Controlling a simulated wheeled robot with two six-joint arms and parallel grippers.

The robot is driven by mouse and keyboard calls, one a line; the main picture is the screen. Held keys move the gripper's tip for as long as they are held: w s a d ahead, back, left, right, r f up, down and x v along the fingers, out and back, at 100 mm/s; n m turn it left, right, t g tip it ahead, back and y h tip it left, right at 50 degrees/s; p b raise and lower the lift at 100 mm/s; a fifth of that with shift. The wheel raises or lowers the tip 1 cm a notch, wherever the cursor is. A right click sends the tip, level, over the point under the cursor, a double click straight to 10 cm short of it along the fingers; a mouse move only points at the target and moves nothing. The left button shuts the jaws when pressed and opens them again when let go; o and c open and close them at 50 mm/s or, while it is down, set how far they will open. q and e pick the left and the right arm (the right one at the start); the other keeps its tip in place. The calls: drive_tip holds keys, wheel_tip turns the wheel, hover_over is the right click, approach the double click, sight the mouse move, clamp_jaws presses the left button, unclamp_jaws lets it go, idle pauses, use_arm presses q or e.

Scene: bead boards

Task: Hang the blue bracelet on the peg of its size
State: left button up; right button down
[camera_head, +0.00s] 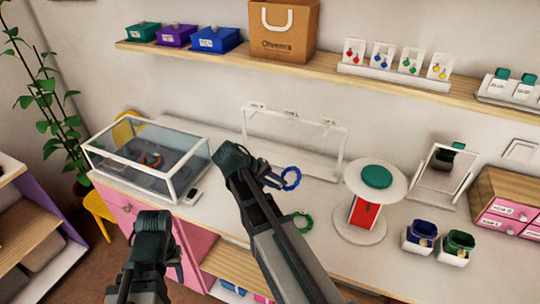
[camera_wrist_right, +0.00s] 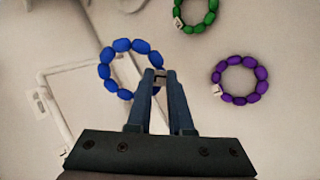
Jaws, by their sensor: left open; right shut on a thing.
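The blue bracelet (camera_head: 298,175) is a ring of beads held off the counter in front of the white peg stand (camera_head: 347,150). My right gripper (camera_head: 276,181) is shut on its edge; in the right wrist view the blue bracelet (camera_wrist_right: 122,45) hangs from the fingertips (camera_wrist_right: 160,76), to their left. Several small pegs with labels, too small to read, sit along the stand's top bar. My left gripper (camera_head: 153,222) is open and empty at the lower left, in front of the counter; its fingertips are hard to make out.
A green bracelet (camera_head: 309,222) lies on the counter; a purple bracelet (camera_wrist_right: 262,72) lies near it in the right wrist view. A glass case (camera_head: 150,182) stands left of the peg stand. A round white stand (camera_head: 356,236) and a mirror (camera_head: 437,177) stand to the right.

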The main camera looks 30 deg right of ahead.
drive_tip(key=w+r+n+t+h, duration=0.1)
drive_tip(key=w+r+n+t, duration=0.4)
drive_tip(key=r+n+t, duration=0.2)
drive_tip(key=n+t, duration=0.2)
drive_tip(key=shift+w+r+n+t+h, duration=0.25)
drive_tip(key=shift+w+n+t+h, duration=0.05)
drive_tip(key=shift+w+t, duration=0.1)
drive_tip(key=shift+w+d, duration=0.1)
drive_tip(key=shift+d, duration=0.05)
drive_tip(key=w+d+f+b, duration=0.1)
drive_tip(key=w+d, duration=0.6)
drive_tip(key=d, duration=0.2)
drive_tip(key=shift+w+f+b, duration=0.25)
drive_tip(key=shift+f+b, duration=0.1)
drive_tip(key=shift+b, duration=0.05)
idle(0.3)
idle(0.5)
